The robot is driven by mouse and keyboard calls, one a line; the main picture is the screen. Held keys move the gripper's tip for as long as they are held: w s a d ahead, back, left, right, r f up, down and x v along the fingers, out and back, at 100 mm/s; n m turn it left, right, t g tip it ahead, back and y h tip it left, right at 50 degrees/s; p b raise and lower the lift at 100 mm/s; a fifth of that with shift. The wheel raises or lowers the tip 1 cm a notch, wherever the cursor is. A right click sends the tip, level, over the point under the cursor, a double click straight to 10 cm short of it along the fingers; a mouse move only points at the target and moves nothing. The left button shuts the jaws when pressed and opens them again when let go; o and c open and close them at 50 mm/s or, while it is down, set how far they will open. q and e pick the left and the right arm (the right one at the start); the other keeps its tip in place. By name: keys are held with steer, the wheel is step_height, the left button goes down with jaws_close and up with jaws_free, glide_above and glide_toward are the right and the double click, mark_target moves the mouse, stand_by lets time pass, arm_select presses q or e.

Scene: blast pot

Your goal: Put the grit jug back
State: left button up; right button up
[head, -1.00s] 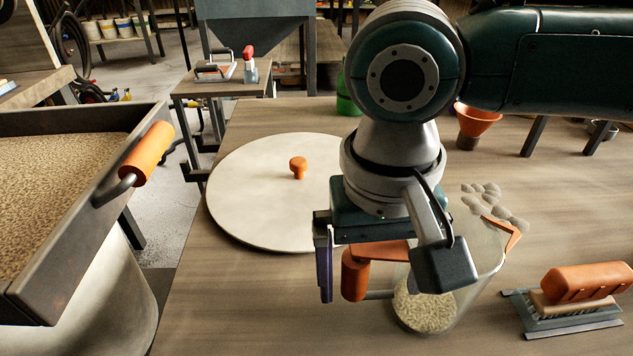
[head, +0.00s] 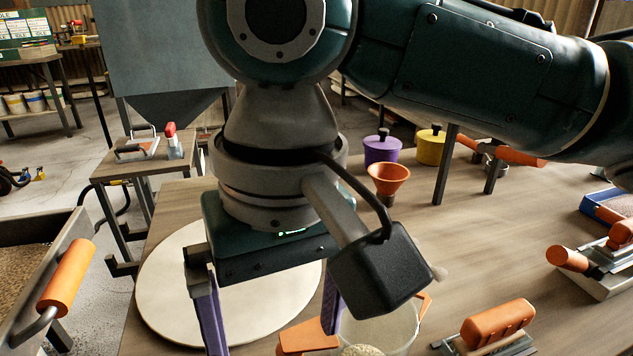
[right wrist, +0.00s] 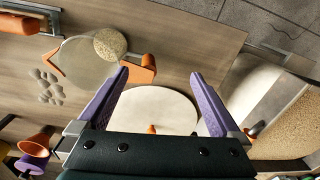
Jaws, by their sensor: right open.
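The grit jug (head: 385,325) is clear, with pale grit in it and an orange handle and spout. It stands on the table at the bottom of the head view, partly hidden by my right wrist and cut by the frame edge. It also shows in the right wrist view (right wrist: 85,62). My right gripper (head: 268,325) is open and empty, its purple fingers wide apart. It is left of the jug body in the head view. In the right wrist view one finger overlaps the jug's orange handle (right wrist: 141,70); I cannot tell whether they touch. My left gripper is out of view.
A round pale lid (head: 165,285) with an orange knob (right wrist: 151,128) lies left of the jug. Grey pebble-like patches (right wrist: 46,87) mark the table near the jug. A grit-filled tray (head: 30,250) is far left.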

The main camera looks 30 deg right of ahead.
steer(key=s+a+f+n+t+y, duration=0.2)
steer(key=s+a+n+y, duration=0.1)
steer(key=s+a, duration=0.2)
steer(key=s+d+f+h, duration=0.1)
steer(key=s+d, duration=0.2)
steer(key=d, duration=0.4)
steer(key=s+d+f+t+h, duration=0.1)
steer(key=s+d+f+h, duration=0.1)
steer(key=s+d, duration=0.2)
steer(key=d, duration=0.3)
steer(key=shift+s+f+h, duration=0.15)
steer(key=shift+s+h, duration=0.05)
steer(key=shift+h, duration=0.1)
